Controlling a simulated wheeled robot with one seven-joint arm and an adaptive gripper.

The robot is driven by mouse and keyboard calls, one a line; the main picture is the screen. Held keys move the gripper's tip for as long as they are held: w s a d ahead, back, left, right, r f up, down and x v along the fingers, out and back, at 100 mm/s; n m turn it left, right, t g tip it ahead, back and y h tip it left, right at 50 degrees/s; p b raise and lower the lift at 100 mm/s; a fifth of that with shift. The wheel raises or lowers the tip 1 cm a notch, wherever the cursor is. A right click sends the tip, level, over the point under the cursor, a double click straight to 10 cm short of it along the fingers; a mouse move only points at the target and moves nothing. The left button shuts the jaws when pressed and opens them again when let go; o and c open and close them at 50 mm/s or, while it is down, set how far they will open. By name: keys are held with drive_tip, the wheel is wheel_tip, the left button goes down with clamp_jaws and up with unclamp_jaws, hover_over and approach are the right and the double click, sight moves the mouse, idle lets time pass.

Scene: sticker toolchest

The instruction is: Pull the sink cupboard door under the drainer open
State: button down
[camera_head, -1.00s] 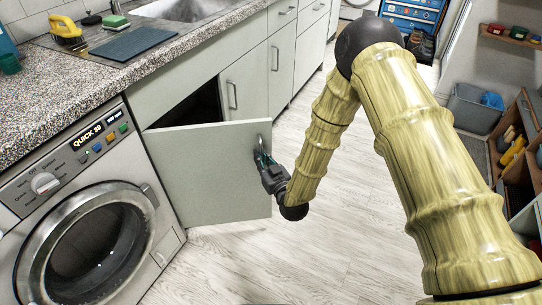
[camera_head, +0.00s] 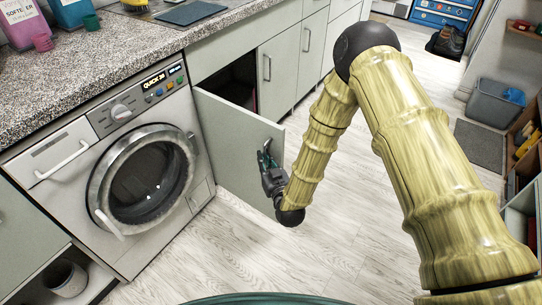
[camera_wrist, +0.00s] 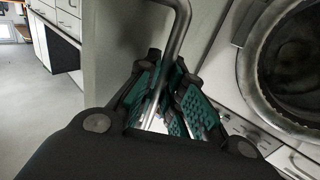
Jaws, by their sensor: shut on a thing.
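The sink cupboard door (camera_head: 232,138) is a pale grey-green panel hinged beside the washing machine. It stands swung well out from the cabinet front, and the dark cupboard opening (camera_head: 236,84) shows behind it. My gripper (camera_head: 268,160) is at the door's free edge. In the wrist view, the metal bar handle (camera_wrist: 176,38) runs down between my gripper's green-padded fingers (camera_wrist: 163,98), which are shut on it. The door panel (camera_wrist: 118,50) fills the space behind the handle there. In the head view, the handle is mostly hidden by the gripper.
The washing machine (camera_head: 115,125) stands left of the door, its round door (camera_head: 145,180) closed. A speckled worktop (camera_head: 110,60) runs above. The pale wood floor (camera_head: 340,215) is clear to the right. A grey bin (camera_head: 490,103) and wooden shelving (camera_head: 522,150) are at the far right.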

drive_tip(key=shift+s+a, duration=0.25)
drive_tip(key=shift+d, duration=0.15)
drive_tip(key=c, duration=1.5)
unclamp_jaws()
drive_tip(key=shift+c, duration=0.2)
drive_tip(key=v, duration=1.2)
